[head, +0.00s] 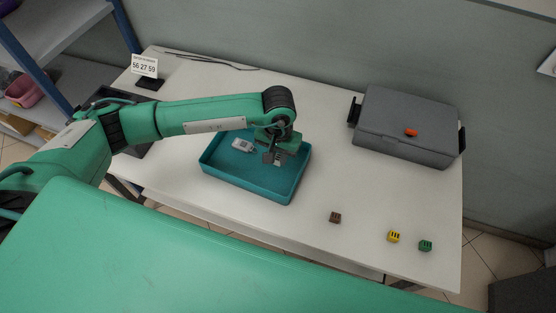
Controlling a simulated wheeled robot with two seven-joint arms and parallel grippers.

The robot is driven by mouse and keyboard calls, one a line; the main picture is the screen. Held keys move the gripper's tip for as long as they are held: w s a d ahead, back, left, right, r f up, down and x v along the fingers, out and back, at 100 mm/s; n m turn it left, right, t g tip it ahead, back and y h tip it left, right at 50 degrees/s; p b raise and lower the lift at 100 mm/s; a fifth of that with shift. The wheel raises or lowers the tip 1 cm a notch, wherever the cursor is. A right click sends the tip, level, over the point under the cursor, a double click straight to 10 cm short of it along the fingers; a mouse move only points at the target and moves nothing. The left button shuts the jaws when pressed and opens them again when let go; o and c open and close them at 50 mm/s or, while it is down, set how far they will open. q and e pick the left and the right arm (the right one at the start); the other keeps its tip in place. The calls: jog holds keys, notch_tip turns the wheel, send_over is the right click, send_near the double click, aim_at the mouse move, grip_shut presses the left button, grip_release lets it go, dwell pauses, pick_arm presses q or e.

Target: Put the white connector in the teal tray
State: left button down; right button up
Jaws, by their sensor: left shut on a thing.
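The teal tray (228,184) lies on the white table, left of its middle. My left gripper (275,160) reaches over the right part of the tray and points down. It is shut on a small whitish block, the white connector (278,162), which is mostly hidden by the fingers. The connector is in or just above the tray; I cannot tell whether it touches the floor of it. My right gripper is not in view.
A white device (243,145) lies in the tray, left of my gripper. Brown (335,218), yellow (393,236) and green (425,245) connectors stand along the table's front right. A grey case (405,120) with an orange piece (411,132) on it stands at the back right.

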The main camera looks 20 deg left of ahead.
aim_at(278, 158)
pick_arm(q)
notch_tip(278, 158, down, 3)
jog(key=shift+r, duration=0.15)
jog(key=shift+f, duration=0.4)
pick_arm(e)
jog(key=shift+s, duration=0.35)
pick_arm(q)
jog(key=shift+f, duration=0.15)
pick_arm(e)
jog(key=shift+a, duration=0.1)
